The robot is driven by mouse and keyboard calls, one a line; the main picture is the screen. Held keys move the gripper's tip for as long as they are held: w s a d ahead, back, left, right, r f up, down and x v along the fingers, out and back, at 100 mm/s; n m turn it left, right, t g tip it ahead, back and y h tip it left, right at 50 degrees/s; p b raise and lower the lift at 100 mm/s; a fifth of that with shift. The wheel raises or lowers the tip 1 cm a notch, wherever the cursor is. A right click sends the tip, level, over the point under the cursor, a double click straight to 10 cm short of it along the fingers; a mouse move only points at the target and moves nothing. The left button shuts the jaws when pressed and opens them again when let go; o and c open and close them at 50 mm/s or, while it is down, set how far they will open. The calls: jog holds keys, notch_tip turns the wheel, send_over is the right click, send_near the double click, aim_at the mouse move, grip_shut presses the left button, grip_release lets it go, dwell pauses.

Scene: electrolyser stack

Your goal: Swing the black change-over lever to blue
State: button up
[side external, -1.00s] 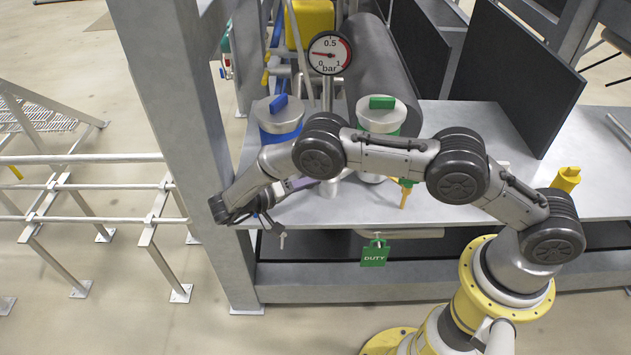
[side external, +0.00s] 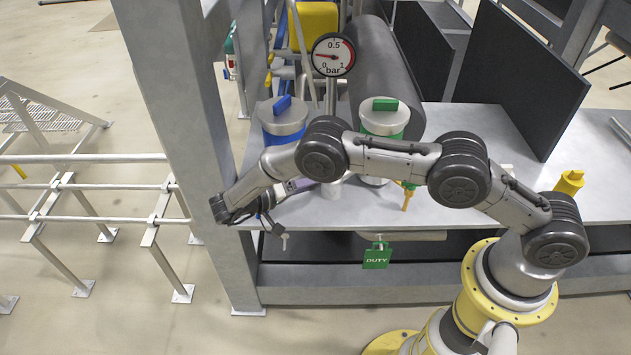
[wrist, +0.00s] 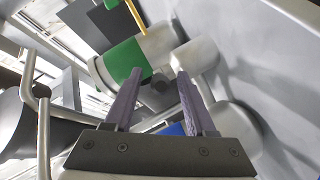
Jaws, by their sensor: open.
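The blue-banded vessel (side external: 284,122) stands at the left and the green-banded vessel (side external: 385,120) at the right of the bench in the side view. In the wrist view the green band (wrist: 125,60) is ahead, and a bit of blue (wrist: 173,129) shows between the fingers. My gripper (side external: 299,184) is low in front of the vessels, mostly behind my own arm. Its two purple fingers are apart in the wrist view (wrist: 159,72), with a dark shape between them. I cannot tell whether that is the black lever; the side view hides it behind my arm.
A pressure gauge (side external: 333,56) stands behind, between the vessels. A green DUTY tag (side external: 376,256) hangs at the bench's front edge. A thick grey post (side external: 178,130) rises left of my wrist.

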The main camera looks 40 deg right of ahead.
jog(key=v, duration=0.7)
jog(key=shift+a, duration=0.15)
